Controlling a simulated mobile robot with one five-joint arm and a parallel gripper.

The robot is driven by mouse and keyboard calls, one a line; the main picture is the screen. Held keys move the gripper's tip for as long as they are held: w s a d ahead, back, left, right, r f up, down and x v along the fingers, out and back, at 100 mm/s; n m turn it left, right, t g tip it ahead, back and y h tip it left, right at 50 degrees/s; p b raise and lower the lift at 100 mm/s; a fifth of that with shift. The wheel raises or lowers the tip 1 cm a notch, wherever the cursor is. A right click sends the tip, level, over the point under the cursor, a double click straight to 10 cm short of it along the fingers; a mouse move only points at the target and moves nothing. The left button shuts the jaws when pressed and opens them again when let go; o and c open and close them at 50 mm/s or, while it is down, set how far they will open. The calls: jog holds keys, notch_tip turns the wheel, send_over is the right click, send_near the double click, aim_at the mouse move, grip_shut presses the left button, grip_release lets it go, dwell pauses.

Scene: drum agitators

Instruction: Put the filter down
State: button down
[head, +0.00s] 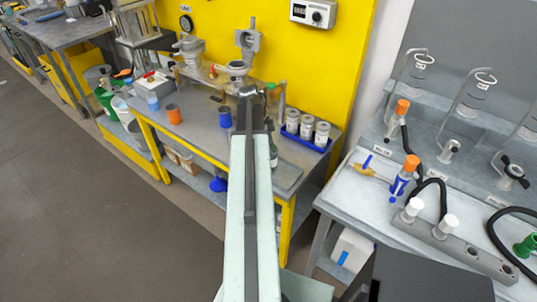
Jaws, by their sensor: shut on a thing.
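My arm reaches up the middle of the head view over the workbench (205,135). My gripper (268,122) is at its far end, above the bench, and is mostly hidden by the arm. It is shut on the filter. A small dark and pale piece (273,152) shows just right of the arm, below the gripper; I take it to be part of the filter, but its shape is unclear. I cannot tell whether it touches the bench.
A blue tray (312,143) with several cans stands right of the gripper. A blue cup (225,118) and an orange cup (174,114) stand left. A grey plate (288,175) lies at the bench's right end. A second bench (340,197) with hoses is at right.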

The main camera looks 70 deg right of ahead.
jog(key=shift+r, duration=0.1)
jog(key=c, duration=0.6)
grip_release()
jog(key=p+v, duration=1.1)
jog(key=v, duration=0.1)
jog(key=shift+r+p, duration=0.1)
jog(key=shift+p, duration=0.3)
